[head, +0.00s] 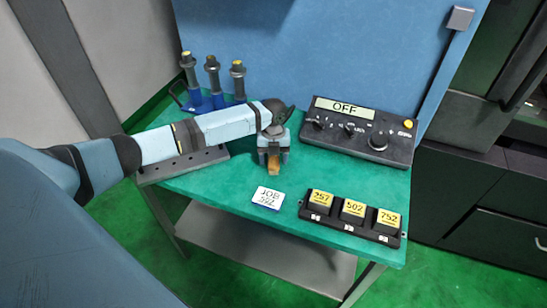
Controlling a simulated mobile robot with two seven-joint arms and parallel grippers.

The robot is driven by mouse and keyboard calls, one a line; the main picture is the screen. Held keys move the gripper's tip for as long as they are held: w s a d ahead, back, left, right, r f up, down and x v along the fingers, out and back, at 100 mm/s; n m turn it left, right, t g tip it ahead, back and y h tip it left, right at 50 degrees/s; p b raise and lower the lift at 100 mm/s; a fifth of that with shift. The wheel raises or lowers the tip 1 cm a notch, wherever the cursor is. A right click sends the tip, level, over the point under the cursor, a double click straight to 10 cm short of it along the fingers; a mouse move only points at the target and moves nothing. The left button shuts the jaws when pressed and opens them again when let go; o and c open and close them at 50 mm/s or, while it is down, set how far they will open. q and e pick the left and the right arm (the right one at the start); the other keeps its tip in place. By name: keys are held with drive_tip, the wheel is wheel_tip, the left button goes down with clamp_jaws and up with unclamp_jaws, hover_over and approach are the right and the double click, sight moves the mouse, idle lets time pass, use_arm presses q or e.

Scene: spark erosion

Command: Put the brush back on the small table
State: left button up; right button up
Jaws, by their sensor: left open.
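The small table (240,185) has a green top and a lower grey shelf. My left arm reaches over it from the left. My left gripper (273,163) points down over the middle of the tabletop and is open. A small orange-brown piece (273,168), probably part of the brush, shows between its fingertips at table height. The gripper hides the rest of it, and I cannot tell whether the fingers touch it. My right gripper is out of view.
A control box (352,150) reading OFF stands at the back right. A black holder with yellow-labelled blocks (353,210) sits at the front right, beside a JOB card (268,198). Blue-based tools (213,78) and a grey perforated block (205,160) are at left. The front-left tabletop is clear.

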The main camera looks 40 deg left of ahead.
use_arm(q)
wheel_tip(320, 180, up, 12)
drive_tip(key=w, duration=0.1)
drive_tip(key=shift+a, duration=0.45)
drive_tip(key=shift+w+f, duration=0.1)
drive_tip(key=shift+f, duration=0.05)
